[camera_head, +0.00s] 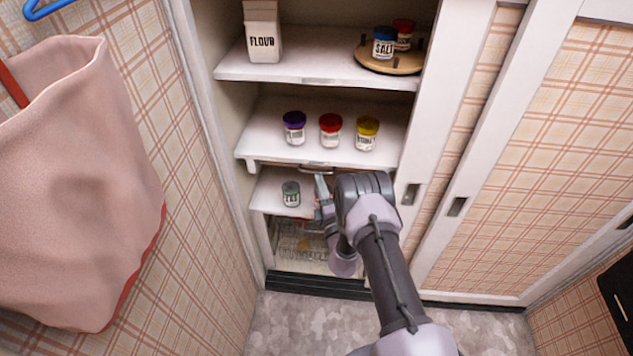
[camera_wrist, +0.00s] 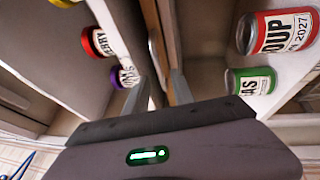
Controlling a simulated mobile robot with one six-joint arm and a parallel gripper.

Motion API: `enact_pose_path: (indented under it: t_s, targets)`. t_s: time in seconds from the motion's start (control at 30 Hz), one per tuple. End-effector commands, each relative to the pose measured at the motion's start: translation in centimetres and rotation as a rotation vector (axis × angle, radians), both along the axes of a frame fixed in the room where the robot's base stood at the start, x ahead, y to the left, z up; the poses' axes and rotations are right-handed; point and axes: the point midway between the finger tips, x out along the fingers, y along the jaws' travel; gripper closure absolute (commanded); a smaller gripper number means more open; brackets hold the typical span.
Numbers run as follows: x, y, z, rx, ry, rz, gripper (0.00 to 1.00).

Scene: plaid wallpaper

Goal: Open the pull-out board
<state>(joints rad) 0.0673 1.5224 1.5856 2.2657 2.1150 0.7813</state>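The pull-out board shows as a thin wooden edge with a metal handle (camera_head: 318,169), just under the middle shelf (camera_head: 270,142) of the open cupboard. In the wrist view, turned sideways, its brown edge (camera_wrist: 178,50) runs up the middle, with the handle (camera_wrist: 156,62) on its front. My gripper (camera_head: 321,188) is just below and in front of the handle in the head view. In the wrist view my gripper (camera_wrist: 157,92) is open, its two fingers apart on either side of the line of the handle. I cannot tell whether they touch it. The board looks pushed in.
Several lidded jars, including a red-lidded one (camera_head: 330,129), stand on the middle shelf. A green can (camera_head: 291,194) stands on the lower shelf, left of my gripper; a soup can (camera_wrist: 281,31) shows beside it. A sliding door (camera_head: 432,150) borders the opening on the right.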

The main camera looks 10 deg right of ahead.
Motion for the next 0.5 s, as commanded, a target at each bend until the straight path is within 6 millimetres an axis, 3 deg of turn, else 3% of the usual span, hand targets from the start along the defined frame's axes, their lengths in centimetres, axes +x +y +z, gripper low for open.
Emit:
enact_pose_path:
  t_s: [0.2,0.5]
  targets:
    - [3.1,0.3,0.5,-0.001,-0.001,0.001,0.7]
    - [3.5,0.3,0.7,0.001,0.001,0.0,0.7]
